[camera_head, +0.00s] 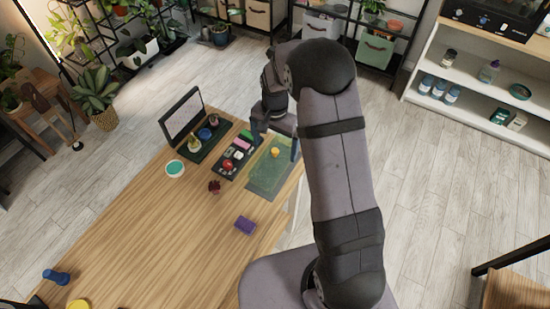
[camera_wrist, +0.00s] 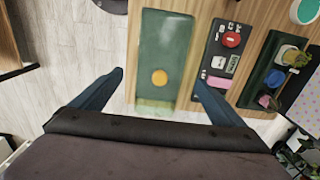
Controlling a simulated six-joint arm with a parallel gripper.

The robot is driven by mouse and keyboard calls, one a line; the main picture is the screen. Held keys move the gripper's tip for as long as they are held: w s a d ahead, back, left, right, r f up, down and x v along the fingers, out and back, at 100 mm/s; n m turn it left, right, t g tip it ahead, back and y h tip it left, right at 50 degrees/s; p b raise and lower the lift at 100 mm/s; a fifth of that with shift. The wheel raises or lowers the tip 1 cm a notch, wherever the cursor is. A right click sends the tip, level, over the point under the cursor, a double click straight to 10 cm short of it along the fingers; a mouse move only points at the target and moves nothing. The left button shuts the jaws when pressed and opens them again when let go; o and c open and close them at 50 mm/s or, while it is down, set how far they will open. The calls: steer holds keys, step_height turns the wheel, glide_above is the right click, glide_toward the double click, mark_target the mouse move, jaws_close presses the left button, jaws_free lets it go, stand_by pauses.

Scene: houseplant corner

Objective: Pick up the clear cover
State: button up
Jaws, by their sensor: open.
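The clear cover (camera_head: 262,180) is a see-through rectangular sheet or lid on a green base at the table's right edge. A round yellow-orange knob (camera_head: 275,152) stands near its end by my gripper. In the wrist view the cover (camera_wrist: 166,40) lies ahead, with the knob (camera_wrist: 159,77) between my fingers. My gripper (camera_head: 275,143) is open and empty, above the knob end. Its blue fingers, also in the wrist view (camera_wrist: 159,80), are spread wider than the cover. I cannot tell the height gap between fingertips and knob.
Close beside the cover is a dark panel (camera_head: 229,172) with a red button and small blocks. Beyond it is an open dark case (camera_head: 207,152) holding small items. A purple block (camera_head: 245,225), a dark red item (camera_head: 214,187) and a teal-topped disc (camera_head: 175,169) are on the table.

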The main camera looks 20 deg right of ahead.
steer(key=shift+f+p, duration=0.45)
steer(key=shift+f, duration=1.1)
steer(key=c, duration=1.5)
step_height(320, 180, up, 10)
steer(key=b, duration=0.3)
step_height(320, 180, up, 9)
steer(key=p, duration=0.7)
glide_above(275, 150)
steer(key=shift+f, duration=0.2)
steer(key=shift+f, duration=0.15)
steer(key=shift+f+b, duration=5.35)
steer(key=shift+f, duration=3.65)
